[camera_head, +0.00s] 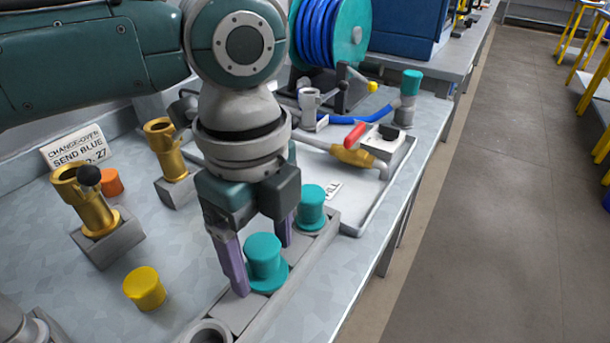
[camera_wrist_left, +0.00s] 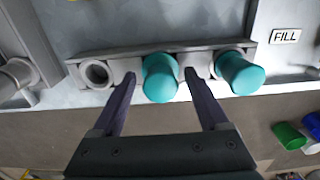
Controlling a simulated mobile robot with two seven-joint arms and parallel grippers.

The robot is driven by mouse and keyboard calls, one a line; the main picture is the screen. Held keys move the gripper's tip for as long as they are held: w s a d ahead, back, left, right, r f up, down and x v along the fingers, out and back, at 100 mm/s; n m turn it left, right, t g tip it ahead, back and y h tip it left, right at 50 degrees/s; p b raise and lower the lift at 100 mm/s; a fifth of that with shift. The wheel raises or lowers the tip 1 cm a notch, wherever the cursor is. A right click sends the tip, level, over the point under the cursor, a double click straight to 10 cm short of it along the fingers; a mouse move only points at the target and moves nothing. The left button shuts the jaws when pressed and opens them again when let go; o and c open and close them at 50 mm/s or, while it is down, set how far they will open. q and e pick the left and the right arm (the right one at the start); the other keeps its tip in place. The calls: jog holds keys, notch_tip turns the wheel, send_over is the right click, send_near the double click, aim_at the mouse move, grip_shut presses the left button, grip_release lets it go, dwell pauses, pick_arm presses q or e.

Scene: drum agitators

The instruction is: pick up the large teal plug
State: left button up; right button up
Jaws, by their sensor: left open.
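Two teal plugs stand upright in a grey rack (camera_head: 225,305) on the bench. The nearer plug (camera_head: 264,262) looks the larger in the head view, with a wide flange; it also shows in the left wrist view (camera_wrist_left: 160,80). The other teal plug (camera_head: 312,207) stands farther along the rack and shows at the right in the left wrist view (camera_wrist_left: 241,75). My left gripper (camera_head: 264,268) is open, its purple fingers pointing down on either side of the nearer plug. Some space shows between the fingers and that plug. My right gripper is not in view.
An empty round socket (camera_wrist_left: 96,73) is at the rack's end. A yellow plug (camera_head: 145,288), an orange plug (camera_head: 110,181) and brass fittings (camera_head: 95,215) stand left. A tray (camera_head: 352,226) with a red-handled valve (camera_head: 354,134) lies beyond, near a blue hose reel (camera_head: 318,30).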

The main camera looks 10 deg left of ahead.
aim_at(261, 244)
pick_arm(q)
grip_shut()
dwell(0.5)
jog(key=shift+r, duration=0.2)
notch_tip(261, 244, up, 20)
jog(key=p, duration=0.2)
jog(key=shift+p, duration=0.4)
jog(key=shift+f, duration=0.1)
